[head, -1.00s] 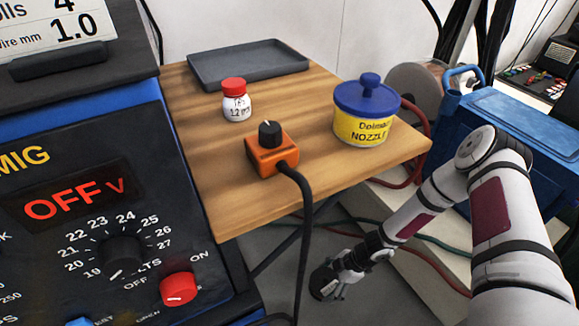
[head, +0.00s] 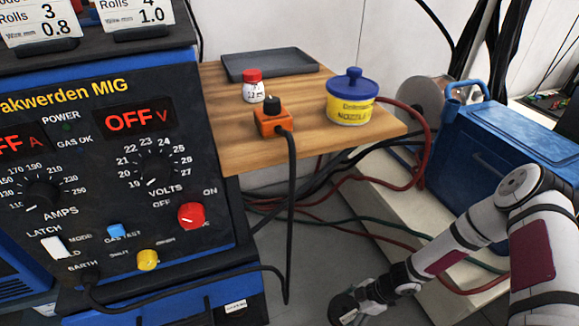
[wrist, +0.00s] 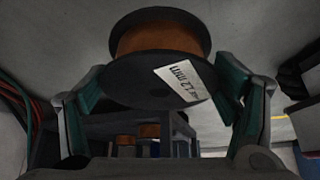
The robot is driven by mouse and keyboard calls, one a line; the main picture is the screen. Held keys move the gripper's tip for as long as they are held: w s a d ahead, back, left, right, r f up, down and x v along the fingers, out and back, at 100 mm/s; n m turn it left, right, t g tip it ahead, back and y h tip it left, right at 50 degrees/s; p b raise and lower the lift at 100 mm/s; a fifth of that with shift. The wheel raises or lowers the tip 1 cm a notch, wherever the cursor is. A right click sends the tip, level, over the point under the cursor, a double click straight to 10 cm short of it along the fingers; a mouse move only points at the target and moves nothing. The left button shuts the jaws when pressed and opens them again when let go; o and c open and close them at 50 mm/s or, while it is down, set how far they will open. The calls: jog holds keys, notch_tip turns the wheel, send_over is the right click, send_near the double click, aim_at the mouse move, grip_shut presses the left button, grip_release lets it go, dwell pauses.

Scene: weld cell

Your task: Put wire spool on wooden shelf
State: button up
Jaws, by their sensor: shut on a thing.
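The wire spool (wrist: 160,75) fills the upper middle of the wrist view. It has dark flanges, copper-coloured wire and a white label reading 1.2 mm. My gripper (wrist: 158,88) is shut on it, with a green-padded finger at each side. In the head view my gripper (head: 358,305) is low at the bottom edge, below and in front of the wooden shelf; the spool is hard to make out there. The wooden shelf (head: 225,130) juts out right of the welder.
On the shelf are a grey tray (head: 270,64), a red-capped jar (head: 253,90), an orange switch box (head: 272,122) with a black cable, and a blue-lidded yellow tub (head: 351,105). The shelf's front left is bare. The welder (head: 110,210) stands left, a blue case (head: 500,140) right.

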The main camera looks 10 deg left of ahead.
aim_at(344, 305)
jog(key=shift+w+r, duration=0.35)
jog(key=shift+r, duration=0.05)
jog(key=shift+w+d+r+m+t, duration=0.15)
jog(key=shift+r+m, duration=0.15)
jog(key=shift+r, duration=0.25)
jog(key=shift+w+r+m+t, duration=0.15)
jog(key=shift+r+m, duration=0.15)
jog(key=shift+r, duration=0.2)
jog(key=w+d+r+m+t+h, duration=0.25)
jog(key=w+r+m, duration=0.3)
jog(key=r, duration=1.05)
jog(key=w+d+r+m+t+h, duration=0.3)
jog(key=r+m, duration=0.4)
jog(key=r, duration=0.9)
jog(key=w+d+r+m+t+h, duration=0.1)
jog(key=w+d+r+m, duration=0.35)
jog(key=r, duration=1.15)
jog(key=shift+m+y, duration=0.45)
jog(key=shift+m, duration=0.05)
jog(key=shift+s+a+f, duration=0.1)
jog(key=shift+a+f, duration=0.35)
jog(key=shift+f, duration=0.3)
jog(key=shift+s+a+f, duration=0.1)
jog(key=shift+a+f, duration=0.3)
jog(key=shift+f, duration=0.35)
jog(key=shift+s+a+f, duration=0.1)
jog(key=shift+a+f, duration=0.35)
jog(key=shift+f, duration=0.3)
